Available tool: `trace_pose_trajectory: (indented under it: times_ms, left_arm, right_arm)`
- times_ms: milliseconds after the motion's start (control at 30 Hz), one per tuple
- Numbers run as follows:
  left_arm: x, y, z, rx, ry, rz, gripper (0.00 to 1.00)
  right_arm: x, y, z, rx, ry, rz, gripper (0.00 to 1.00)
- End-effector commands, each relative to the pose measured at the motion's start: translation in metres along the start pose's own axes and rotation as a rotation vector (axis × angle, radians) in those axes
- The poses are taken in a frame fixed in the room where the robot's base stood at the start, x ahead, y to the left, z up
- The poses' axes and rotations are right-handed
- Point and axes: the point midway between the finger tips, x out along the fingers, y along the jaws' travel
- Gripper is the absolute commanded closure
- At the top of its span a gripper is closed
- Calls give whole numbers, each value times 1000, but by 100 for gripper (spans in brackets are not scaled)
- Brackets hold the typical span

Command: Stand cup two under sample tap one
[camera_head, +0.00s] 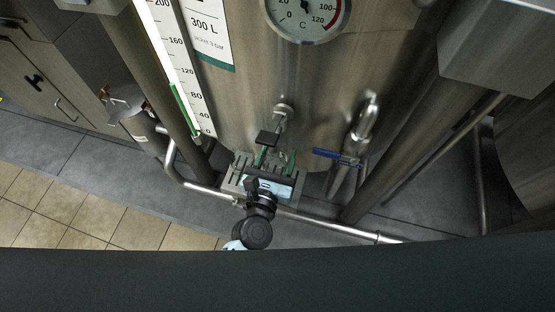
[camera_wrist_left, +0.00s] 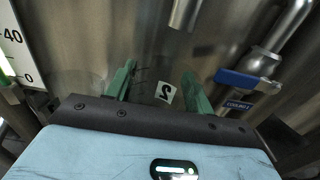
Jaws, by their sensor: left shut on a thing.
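My left gripper (camera_head: 276,160) reaches in to the front of the steel mixer vessel (camera_head: 300,75). Its green fingers also show in the left wrist view (camera_wrist_left: 160,90), shut on cup two (camera_wrist_left: 165,92). The cup looks clear and is hard to make out, but its white label with a 2 shows between the fingers. Sample tap one (camera_head: 282,112), a small tap with a black handle, juts from the vessel just above the gripper. Its spout end (camera_wrist_left: 185,12) hangs beyond the cup in the left wrist view. I cannot tell whether the cup touches the shelf.
A slotted metal shelf (camera_head: 229,184) sits below the tap, partly behind my gripper. A blue-handled valve (camera_head: 336,157) is to the right on a bent pipe. A low pipe (camera_head: 325,226) runs across the front. A steel canister (camera_head: 126,104) stands at the left.

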Motion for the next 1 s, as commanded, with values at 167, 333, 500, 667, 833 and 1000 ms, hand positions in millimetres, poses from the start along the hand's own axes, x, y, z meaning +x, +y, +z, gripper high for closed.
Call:
trace_pose_trajectory:
  times_ms: [167, 333, 500, 667, 833, 1000]
  left_arm:
    - [-1, 0, -26, 0, 4, -1, 69]
    - [-1, 0, -33, 0, 1, -1, 69]
    - [0, 0, -30, 0, 0, 0, 69]
    - [-1, 0, -35, 0, 1, 0, 69]
    - [0, 0, -35, 0, 1, 0, 38]
    - [0, 0, -35, 0, 1, 0, 38]
  right_arm:
    - [13, 1, 14, -1, -16, 0, 100]
    - [20, 5, 10, -12, -9, 1, 100]
    - [20, 7, 4, -22, 3, 1, 100]
    - [22, 7, 8, -22, -1, 1, 100]
    - [22, 7, 9, -22, -2, 1, 100]
    - [22, 6, 10, -19, -4, 1, 100]
